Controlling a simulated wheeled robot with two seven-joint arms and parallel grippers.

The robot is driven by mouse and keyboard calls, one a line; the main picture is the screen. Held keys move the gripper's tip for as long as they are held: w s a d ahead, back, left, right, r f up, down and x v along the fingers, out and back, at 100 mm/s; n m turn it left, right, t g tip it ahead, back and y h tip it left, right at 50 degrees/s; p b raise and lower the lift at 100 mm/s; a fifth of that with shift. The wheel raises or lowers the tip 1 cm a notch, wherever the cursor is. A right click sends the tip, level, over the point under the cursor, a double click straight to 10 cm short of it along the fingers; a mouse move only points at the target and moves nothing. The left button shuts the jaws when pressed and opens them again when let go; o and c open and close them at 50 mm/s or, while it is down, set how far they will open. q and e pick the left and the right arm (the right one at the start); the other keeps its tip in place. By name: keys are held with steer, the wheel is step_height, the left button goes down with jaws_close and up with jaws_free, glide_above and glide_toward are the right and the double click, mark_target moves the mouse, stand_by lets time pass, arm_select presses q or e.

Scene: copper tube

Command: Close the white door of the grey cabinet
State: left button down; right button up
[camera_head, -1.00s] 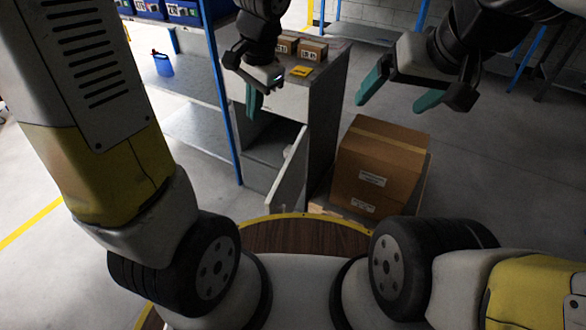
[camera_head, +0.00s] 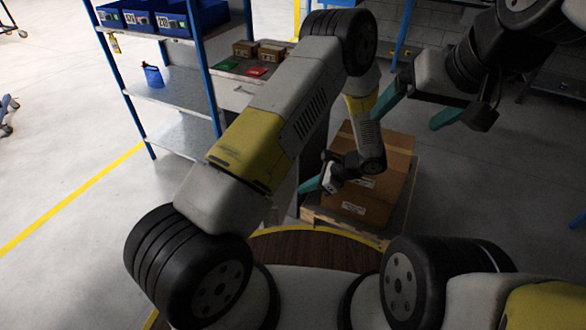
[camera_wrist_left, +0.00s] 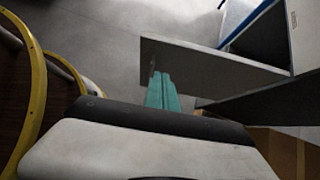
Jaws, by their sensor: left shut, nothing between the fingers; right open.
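The grey cabinet (camera_head: 232,94) stands behind my left arm in the head view, which hides most of its front. Its white door (camera_wrist_left: 222,70) stands open in the left wrist view, swung out from the dark cabinet opening (camera_wrist_left: 266,38). A small handle shows near the door's free edge. My left gripper (camera_head: 304,188) is shut and empty, low in front of the cabinet. Its teal fingers (camera_wrist_left: 162,92) overlap the door near its free edge; I cannot tell whether they touch it. My right gripper (camera_head: 403,122) is open and empty, raised at the upper right.
A cardboard box (camera_head: 392,165) on a wooden pallet (camera_head: 350,222) stands right of the cabinet, close to my left gripper. A blue-framed shelf (camera_head: 180,85) stands on the left. Small cartons (camera_head: 258,50) sit on the cabinet.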

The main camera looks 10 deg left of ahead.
arm_select(q)
steer(key=a+r+x, duration=0.2)
steer(key=x, duration=1)
steer(key=shift+a, duration=0.2)
steer(key=shift+w+f, duration=0.1)
steer(key=shift+w, duration=0.05)
